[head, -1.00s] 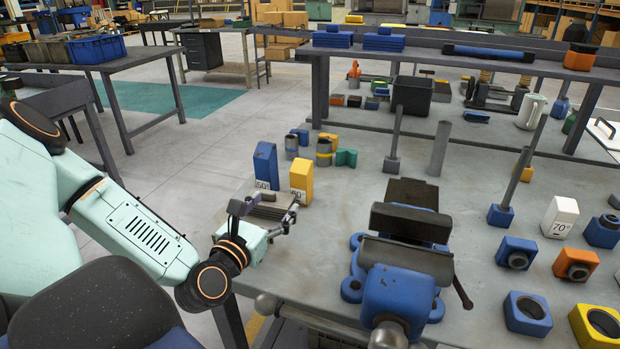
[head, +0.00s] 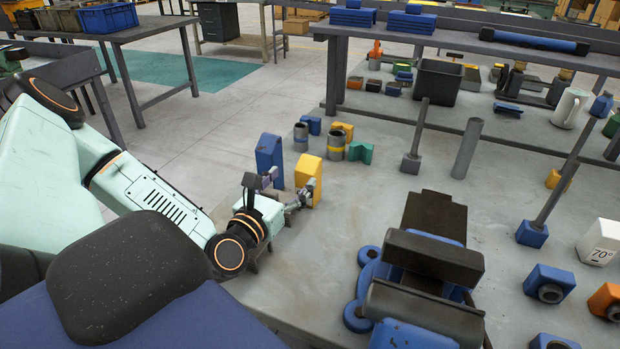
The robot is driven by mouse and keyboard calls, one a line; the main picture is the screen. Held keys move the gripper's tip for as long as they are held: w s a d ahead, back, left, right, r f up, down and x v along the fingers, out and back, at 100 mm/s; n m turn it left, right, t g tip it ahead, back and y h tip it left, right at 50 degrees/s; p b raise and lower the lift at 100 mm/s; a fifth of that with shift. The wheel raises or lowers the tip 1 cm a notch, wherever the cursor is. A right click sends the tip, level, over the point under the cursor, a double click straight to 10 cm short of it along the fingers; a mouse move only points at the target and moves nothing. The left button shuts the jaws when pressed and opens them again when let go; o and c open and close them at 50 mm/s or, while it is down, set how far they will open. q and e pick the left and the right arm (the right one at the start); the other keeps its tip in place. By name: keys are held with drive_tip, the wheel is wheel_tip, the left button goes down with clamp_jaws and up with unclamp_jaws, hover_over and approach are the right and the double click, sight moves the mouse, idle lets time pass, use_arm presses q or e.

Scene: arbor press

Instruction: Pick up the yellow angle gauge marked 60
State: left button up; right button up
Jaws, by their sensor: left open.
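The yellow angle gauge (head: 309,171) stands upright on the grey workbench, with a slanted top. Its marked lower front is hidden behind my left gripper. My left gripper (head: 287,187) is open and empty, close in front of the yellow gauge and the blue gauge. One finger is in front of the blue gauge, the other in front of the yellow gauge's lower part. I cannot tell whether a finger touches it. The blue angle gauge (head: 269,157) stands just left of the yellow one. My right gripper is not in view.
Behind the gauges stand grey cylinders (head: 336,146), a green block (head: 361,153) and small blue and yellow blocks. A blue-and-black vise (head: 432,255) stands to the right. A white gauge marked 70 (head: 600,240) is at the far right. Bench between gauges and vise is clear.

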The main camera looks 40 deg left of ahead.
sight(308, 169)
use_arm(q)
drive_tip(key=b+x, duration=0.2)
drive_tip(key=x, duration=0.1)
drive_tip(key=shift+a+f, duration=0.1)
drive_tip(key=shift+f, duration=0.05)
drive_tip(key=w+b, duration=0.2)
drive_tip(key=w, duration=0.1)
drive_tip(key=shift+w+d, duration=0.15)
drive_tip(key=shift+d, duration=0.2)
drive_tip(key=shift+w+a, duration=0.1)
drive_tip(key=shift+w, duration=0.1)
drive_tip(key=shift+w+a, duration=0.2)
drive_tip(key=shift+a, duration=0.45)
drive_tip(key=shift+w+f, duration=0.1)
drive_tip(key=shift+w, duration=0.05)
drive_tip(key=shift+d, duration=0.45)
drive_tip(key=shift+c, duration=1)
drive_tip(key=shift+a, duration=0.3)
drive_tip(key=c, duration=0.5)
drive_tip(key=shift+d, duration=0.2)
drive_tip(key=c, duration=0.5)
drive_tip(key=shift+a, duration=0.2)
drive_tip(key=shift+c, duration=0.8)
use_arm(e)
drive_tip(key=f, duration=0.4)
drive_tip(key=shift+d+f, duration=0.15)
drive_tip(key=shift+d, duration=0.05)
